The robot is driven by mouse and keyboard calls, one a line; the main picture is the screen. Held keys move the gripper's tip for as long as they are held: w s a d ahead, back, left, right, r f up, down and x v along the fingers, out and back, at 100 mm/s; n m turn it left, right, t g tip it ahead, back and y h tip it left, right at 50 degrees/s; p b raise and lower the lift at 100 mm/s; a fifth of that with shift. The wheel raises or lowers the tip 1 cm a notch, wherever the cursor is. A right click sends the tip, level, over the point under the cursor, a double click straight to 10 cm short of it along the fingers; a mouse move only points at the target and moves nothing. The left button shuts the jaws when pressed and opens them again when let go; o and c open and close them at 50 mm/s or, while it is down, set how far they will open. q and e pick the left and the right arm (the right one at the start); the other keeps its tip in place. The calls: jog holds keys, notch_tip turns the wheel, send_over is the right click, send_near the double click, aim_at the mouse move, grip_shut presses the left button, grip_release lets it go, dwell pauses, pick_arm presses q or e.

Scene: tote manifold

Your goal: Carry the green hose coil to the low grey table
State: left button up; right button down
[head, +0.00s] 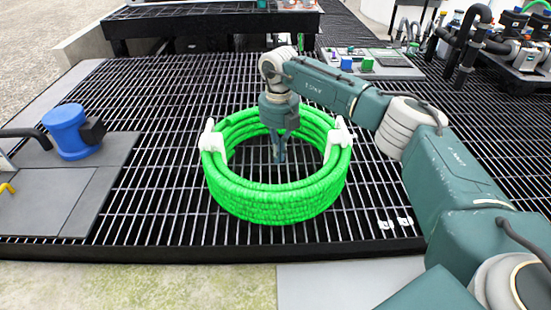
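The green hose coil (275,207) lies flat on a dark metal grating in the middle of the head view. It is a thick ring of several turns with two white ties, one on its left (213,143) and one on its right (339,138). My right gripper (279,158) points down within the coil's opening, in front of its far wall. The fingers look narrow from this side, so their opening cannot be told, and no hold on the coil shows. I cannot tell for sure which surface is the low grey table. My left gripper is not in view.
A dark slatted bench (165,12) stands at the back. A grey panel (95,180) at the left bears a blue cylindrical part (66,130). A board with small blue and green blocks (367,65) and dark pipework (470,40) are at the back right. Grating around the coil is mostly clear.

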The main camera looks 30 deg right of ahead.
aim_at(279, 184)
jog(key=shift+s+a+f+b, duration=0.2)
jog(key=shift+s+f, duration=0.4)
jog(key=shift+f, duration=0.75)
jog(key=shift+s+a+f+b, duration=0.1)
jog(key=shift+s+a+f, duration=0.4)
jog(key=shift+f, duration=0.85)
jog(key=shift+s+a+f+b, duration=0.1)
jog(key=shift+s+f, duration=0.65)
jog(key=shift+f, duration=0.6)
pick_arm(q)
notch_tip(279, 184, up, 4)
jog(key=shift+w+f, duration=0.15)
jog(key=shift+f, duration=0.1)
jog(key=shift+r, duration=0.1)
pick_arm(e)
jog(key=shift+s+a, duration=0.1)
